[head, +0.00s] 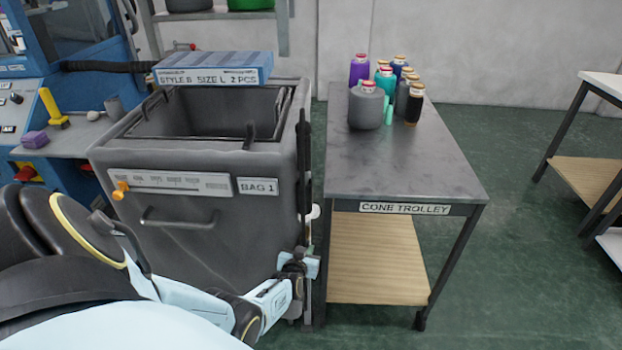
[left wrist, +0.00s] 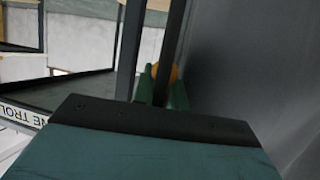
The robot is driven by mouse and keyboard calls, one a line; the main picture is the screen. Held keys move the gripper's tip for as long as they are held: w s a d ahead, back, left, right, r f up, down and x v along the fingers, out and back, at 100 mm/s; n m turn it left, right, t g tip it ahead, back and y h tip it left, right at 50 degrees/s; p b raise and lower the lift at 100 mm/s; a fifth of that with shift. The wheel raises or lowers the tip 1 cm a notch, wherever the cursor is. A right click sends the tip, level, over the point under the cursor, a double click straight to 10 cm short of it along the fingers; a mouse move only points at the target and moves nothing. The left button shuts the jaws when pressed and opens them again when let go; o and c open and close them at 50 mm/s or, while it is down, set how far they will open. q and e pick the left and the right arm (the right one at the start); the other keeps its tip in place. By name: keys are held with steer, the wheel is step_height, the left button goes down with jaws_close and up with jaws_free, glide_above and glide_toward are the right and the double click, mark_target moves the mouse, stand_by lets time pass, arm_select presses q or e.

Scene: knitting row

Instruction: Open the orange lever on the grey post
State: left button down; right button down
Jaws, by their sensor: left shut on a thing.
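My left gripper (head: 297,262) is low at the right front corner of the grey bag bin, beside a dark upright post (head: 304,150). In the left wrist view, its green fingers (left wrist: 163,90) are closed around a rounded orange end (left wrist: 173,72), which looks like the orange lever. The rest of the lever is hidden by the fingers. A dark upright bar (left wrist: 176,40) rises just behind it. In the head view the lever at the gripper is hidden. My right gripper is not in view.
The grey bin (head: 200,245) labelled BAG 1 has a small orange knob (head: 121,190) on its front strip. The cone trolley (head: 390,165), with several yarn cones at its back, stands close to the right of the gripper. Green floor is free farther right.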

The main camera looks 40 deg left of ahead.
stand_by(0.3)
arm_select(q)
steer(key=c, duration=1.4)
jaws_free()
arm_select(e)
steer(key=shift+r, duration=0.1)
